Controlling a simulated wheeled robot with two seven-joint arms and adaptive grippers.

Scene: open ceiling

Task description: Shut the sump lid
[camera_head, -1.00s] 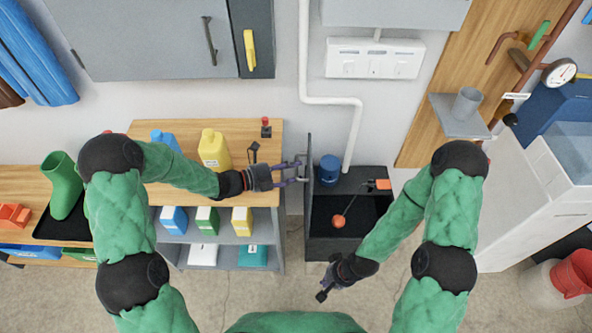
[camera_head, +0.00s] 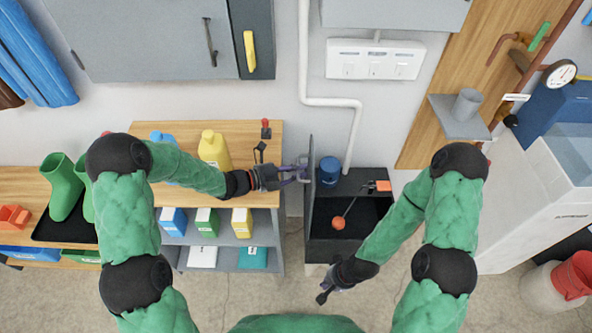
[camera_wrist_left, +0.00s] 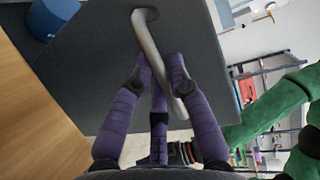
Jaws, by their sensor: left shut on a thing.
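The sump is a dark open box (camera_head: 318,250) below the white pipe in the head view. Its lid (camera_head: 311,160) is a dark panel standing about upright along the box's left side; its broad face fills much of the left wrist view (camera_wrist_left: 105,60). A pale bar handle (camera_wrist_left: 147,38) is on that face. My left gripper (camera_head: 303,173) is at the lid's left side, its purple fingers shut on the handle. Inside the sump are an orange float (camera_head: 338,223) on a rod and dark contents. My right gripper (camera_head: 323,290) hangs low in front of the sump, apart from it; its fingers are too small to judge.
A blue cylinder (camera_head: 330,168) stands at the sump's back. A wooden-topped shelf (camera_head: 270,185) with bottles and boxes is close on the left, under my left arm. A white pipe (camera_head: 351,135) runs down behind. Bare floor (camera_head: 255,300) lies in front.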

